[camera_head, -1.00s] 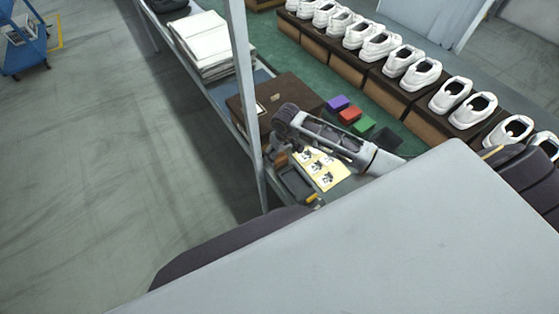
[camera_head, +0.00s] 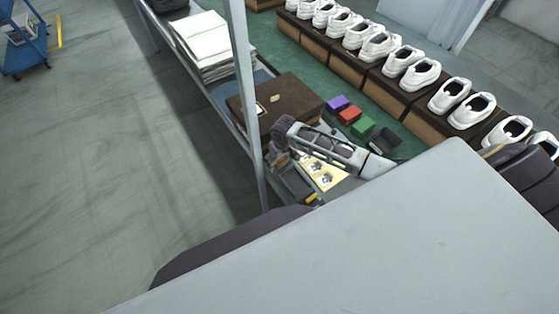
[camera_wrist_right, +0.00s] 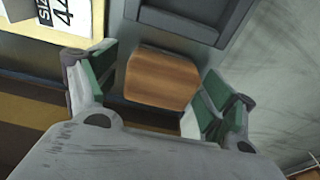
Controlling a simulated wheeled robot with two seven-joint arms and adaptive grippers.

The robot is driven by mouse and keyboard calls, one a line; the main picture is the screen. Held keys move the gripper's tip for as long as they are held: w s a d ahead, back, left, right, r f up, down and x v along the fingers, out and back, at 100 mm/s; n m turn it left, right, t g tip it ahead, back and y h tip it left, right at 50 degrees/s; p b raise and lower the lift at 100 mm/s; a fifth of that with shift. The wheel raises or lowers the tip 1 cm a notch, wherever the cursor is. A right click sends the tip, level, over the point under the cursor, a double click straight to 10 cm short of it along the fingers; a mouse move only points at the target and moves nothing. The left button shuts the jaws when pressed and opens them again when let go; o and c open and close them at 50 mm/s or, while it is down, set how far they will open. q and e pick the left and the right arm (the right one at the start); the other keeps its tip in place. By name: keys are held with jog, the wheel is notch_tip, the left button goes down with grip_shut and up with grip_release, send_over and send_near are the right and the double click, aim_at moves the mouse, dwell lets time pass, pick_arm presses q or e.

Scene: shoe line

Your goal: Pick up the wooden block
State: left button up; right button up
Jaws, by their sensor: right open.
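The wooden block (camera_wrist_right: 162,78) is a small brown block with visible grain. In the right wrist view it lies between the two green-padded fingers of my right gripper (camera_head: 279,158), with a gap on each side. The gripper is open, and the fingers do not appear to press on the block. In the head view the gripper hangs low over the shelf beside the yellow card sheet, and it hides the block there. My left gripper is not in view.
A dark tray (camera_head: 297,184) lies close to the block. A yellow sheet with printed cards (camera_head: 328,173) is beside it. A brown box (camera_head: 290,97), small coloured boxes (camera_head: 351,116) and an upright metal post (camera_head: 243,85) stand near the arm. Rows of white shoes are behind.

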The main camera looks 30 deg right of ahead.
jog(key=c, duration=1.1)
jog(key=shift+r, duration=0.15)
jog(key=shift+r+b, duration=0.3)
jog(key=shift+r, duration=4.6)
